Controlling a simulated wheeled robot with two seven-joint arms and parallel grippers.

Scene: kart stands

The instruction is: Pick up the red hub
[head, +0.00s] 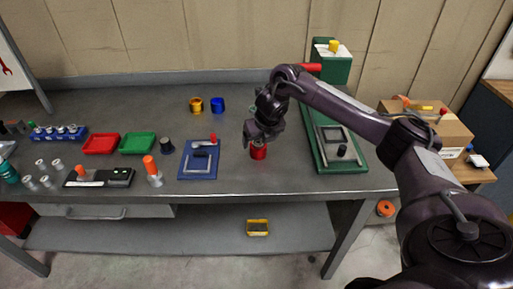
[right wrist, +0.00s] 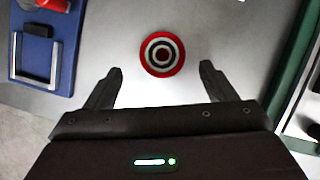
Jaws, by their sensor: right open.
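The red hub (head: 258,153) stands on the grey workbench in the head view, just below my right gripper (head: 262,138). In the right wrist view the red hub (right wrist: 161,51) shows from above as a red ring with dark and light rings inside. My right gripper (right wrist: 158,84) is open, with one finger to each side of the hub's position and the hub a little beyond the fingertips. No contact shows between the fingers and the hub. My left gripper is not in the head view.
A blue plate fixture (head: 199,171) lies left of the hub, and a green fixture board (head: 326,158) lies to its right. An orange ring (head: 196,104) and a blue hub (head: 217,105) stand behind. Red (head: 101,144) and green (head: 137,143) trays are farther left. Bench around the hub is clear.

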